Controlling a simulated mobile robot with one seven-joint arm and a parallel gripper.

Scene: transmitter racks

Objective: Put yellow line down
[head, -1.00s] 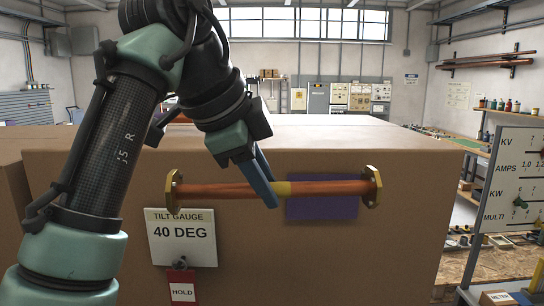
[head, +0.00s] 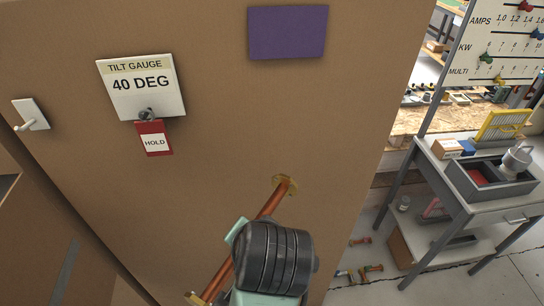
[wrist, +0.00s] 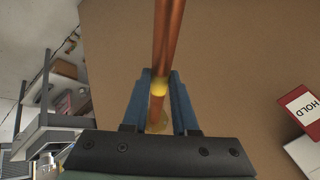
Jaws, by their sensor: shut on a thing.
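A copper line (head: 273,202) with brass flanged ends runs slantwise low in the head view, in front of the brown cabinet. Its upper flange (head: 286,184) shows; my wrist covers its middle part, and the other flange is at the bottom edge. In the wrist view the line (wrist: 169,40) passes between the two blue fingers of my gripper (wrist: 160,90), which is shut on it at the yellow band (wrist: 159,88). In the head view the fingers are hidden behind my wrist. I cannot tell whether the line touches anything else.
The cabinet face carries a purple patch (head: 287,32), a tilt gauge plate reading 40 DEG (head: 141,88), a red HOLD tag (head: 153,139) and a white switch (head: 31,114). A grey cart (head: 470,205) stands at right. Several other pipes (head: 360,273) lie on the floor.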

